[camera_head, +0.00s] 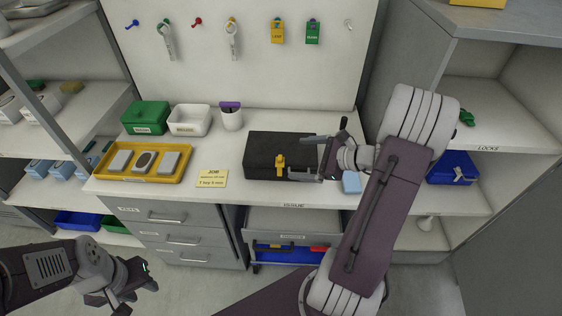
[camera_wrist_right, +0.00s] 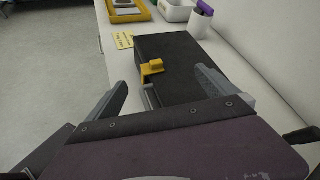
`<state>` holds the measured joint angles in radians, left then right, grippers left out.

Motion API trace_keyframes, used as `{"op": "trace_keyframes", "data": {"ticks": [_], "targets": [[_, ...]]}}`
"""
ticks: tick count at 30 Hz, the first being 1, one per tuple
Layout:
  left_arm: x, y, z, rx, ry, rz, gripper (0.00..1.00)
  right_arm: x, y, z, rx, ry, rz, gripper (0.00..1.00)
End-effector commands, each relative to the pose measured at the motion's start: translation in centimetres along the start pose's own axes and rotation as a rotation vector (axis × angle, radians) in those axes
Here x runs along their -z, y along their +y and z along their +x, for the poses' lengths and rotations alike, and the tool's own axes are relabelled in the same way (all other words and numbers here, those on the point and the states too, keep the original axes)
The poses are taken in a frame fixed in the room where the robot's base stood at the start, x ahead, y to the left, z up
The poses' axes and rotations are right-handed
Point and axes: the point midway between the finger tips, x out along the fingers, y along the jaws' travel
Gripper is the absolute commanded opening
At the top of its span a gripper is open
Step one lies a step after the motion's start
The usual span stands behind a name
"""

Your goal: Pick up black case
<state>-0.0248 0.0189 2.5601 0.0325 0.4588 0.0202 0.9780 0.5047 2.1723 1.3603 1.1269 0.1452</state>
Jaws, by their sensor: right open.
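The black case (camera_head: 262,150) is a dark box with a yellow latch (camera_head: 280,162) on its front. It sits on the white counter, right of the yellow note. My right gripper (camera_head: 312,160) is open at the case's right end. In the right wrist view the case (camera_wrist_right: 182,52) and its yellow latch (camera_wrist_right: 151,68) lie ahead between the spread fingers (camera_wrist_right: 160,90). I cannot tell whether the fingers touch it. The arm and gripper hide the case's right end. My left gripper (camera_head: 142,280) hangs low in front of the drawers, away from the case; its jaw state is unclear.
A yellow tray (camera_head: 102,174) with several grey items, a green box (camera_head: 144,130), a white bin (camera_head: 189,133) and a cup (camera_head: 231,120) stand to the left. A blue item (camera_head: 351,182) lies by the right gripper. An open drawer (camera_head: 290,225) is below. Shelves flank the counter.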

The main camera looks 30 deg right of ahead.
Motion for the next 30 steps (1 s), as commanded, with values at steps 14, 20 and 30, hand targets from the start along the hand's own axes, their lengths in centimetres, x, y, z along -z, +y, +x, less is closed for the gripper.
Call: {"op": "trace_keyframes", "data": {"ticks": [14, 20, 30], "targets": [[0.0, 0.0, 0.1, 0.0, 0.0, 0.0, 0.36, -0.5, 0.2, 5.7, -0.009, -0.001, -0.001, 0.97], [0.0, 0.0, 0.2, 0.0, 0.0, 0.0, 0.36, -0.5, 0.1, 8.1, -0.006, 0.001, -0.002, 0.97], [0.0, 0.0, 0.2, 0.0, 0.0, 0.0, 0.36, -0.5, 0.1, 8.1, -0.004, 0.002, -0.002, 0.58]]}}
